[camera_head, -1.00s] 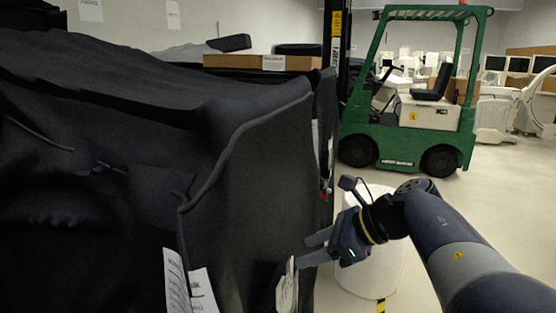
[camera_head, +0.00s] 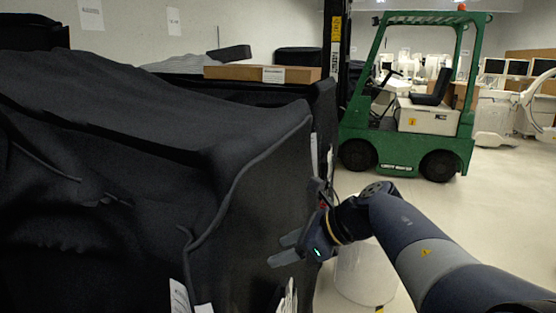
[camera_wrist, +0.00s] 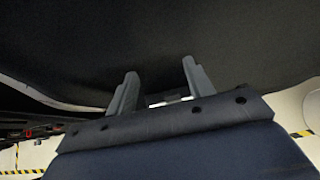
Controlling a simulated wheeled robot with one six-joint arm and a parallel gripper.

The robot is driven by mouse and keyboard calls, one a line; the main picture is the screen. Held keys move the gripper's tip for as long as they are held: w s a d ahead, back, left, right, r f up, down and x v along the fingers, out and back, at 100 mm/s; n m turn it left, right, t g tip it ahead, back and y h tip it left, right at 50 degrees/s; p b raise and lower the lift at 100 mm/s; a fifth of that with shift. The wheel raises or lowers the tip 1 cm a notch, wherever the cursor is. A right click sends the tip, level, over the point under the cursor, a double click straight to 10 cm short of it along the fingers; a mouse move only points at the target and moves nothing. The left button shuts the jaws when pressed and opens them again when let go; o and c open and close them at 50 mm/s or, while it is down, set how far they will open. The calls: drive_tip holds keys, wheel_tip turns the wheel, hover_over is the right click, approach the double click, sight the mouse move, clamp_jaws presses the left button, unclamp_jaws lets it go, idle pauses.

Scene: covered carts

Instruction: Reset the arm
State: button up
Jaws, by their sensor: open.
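My gripper (camera_head: 280,252) is open and empty in the head view, at the end of my arm on the right. Its fingers point left, in front of the side of the black covered cart (camera_head: 120,150). I cannot tell whether they touch the cover. In the wrist view my gripper (camera_wrist: 158,80) shows two grey fingers spread apart with nothing held between them. Dark cloth of the cover (camera_wrist: 160,30) fills the upper part of that view, behind and above the fingertips.
A white cylinder (camera_head: 362,275) stands on the floor behind my arm. A green forklift (camera_head: 410,140) is parked further back. A cardboard box (camera_head: 235,73) lies beyond the covered cart. White papers (camera_head: 180,297) hang low on the cover. The floor (camera_head: 480,215) at right is clear.

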drive_tip(key=r, duration=0.1)
drive_tip(key=d+r+p, duration=0.2)
drive_tip(key=r, duration=0.1)
drive_tip(key=shift+s, duration=0.35)
drive_tip(key=shift+f, duration=0.1)
